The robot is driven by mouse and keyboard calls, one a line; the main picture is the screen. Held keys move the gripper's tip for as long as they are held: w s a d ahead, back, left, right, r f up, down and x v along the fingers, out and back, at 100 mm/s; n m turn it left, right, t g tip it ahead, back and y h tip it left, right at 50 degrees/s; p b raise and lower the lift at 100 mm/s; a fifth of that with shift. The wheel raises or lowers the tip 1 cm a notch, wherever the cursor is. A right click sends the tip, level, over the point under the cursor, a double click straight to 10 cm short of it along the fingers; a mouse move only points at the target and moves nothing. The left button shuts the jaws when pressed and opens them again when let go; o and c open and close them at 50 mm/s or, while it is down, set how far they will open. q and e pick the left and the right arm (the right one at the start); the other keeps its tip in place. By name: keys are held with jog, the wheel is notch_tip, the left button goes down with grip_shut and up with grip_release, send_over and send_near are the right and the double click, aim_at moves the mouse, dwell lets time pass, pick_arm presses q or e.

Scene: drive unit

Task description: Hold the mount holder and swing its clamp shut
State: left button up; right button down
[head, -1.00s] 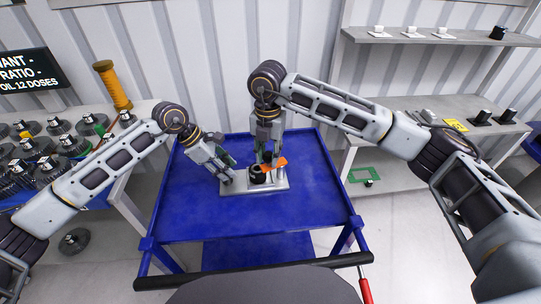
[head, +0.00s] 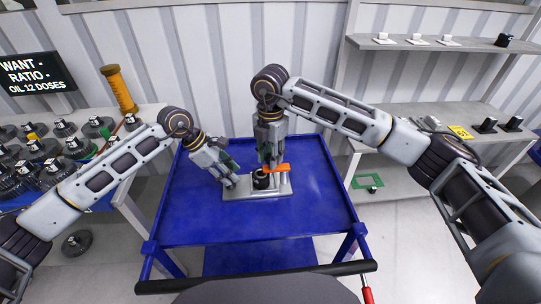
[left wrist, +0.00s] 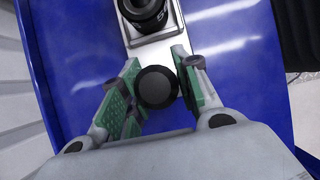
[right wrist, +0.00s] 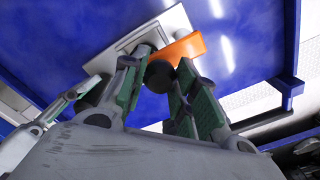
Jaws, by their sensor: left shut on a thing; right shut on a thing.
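The mount holder is a light grey plate (head: 240,193) on the blue cart, with a black cylinder (head: 261,180) standing in its middle; this cylinder also shows in the left wrist view (left wrist: 143,10). An orange clamp lever (head: 279,169) is at the cylinder's right; it also shows in the right wrist view (right wrist: 182,48). My left gripper (head: 231,183) is shut at the plate's left end, with a dark round knob (left wrist: 155,87) between its fingers. My right gripper (head: 271,164) is shut on the clamp beside the orange lever, with a dark round end (right wrist: 160,73) between its fingers. The fingers hide part of the clamp.
The blue cart top (head: 200,220) is clear around the plate. Grey shelves (head: 430,115) with small items are at the right, and a green frame (head: 368,182) lies on the lower one.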

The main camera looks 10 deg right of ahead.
jog(key=c, duration=1.1)
grip_release()
jog(key=shift+r, duration=0.1)
jog(key=shift+r, duration=5.95)
pick_arm(q)
jog(key=o, duration=1.2)
jog(key=shift+c, duration=0.2)
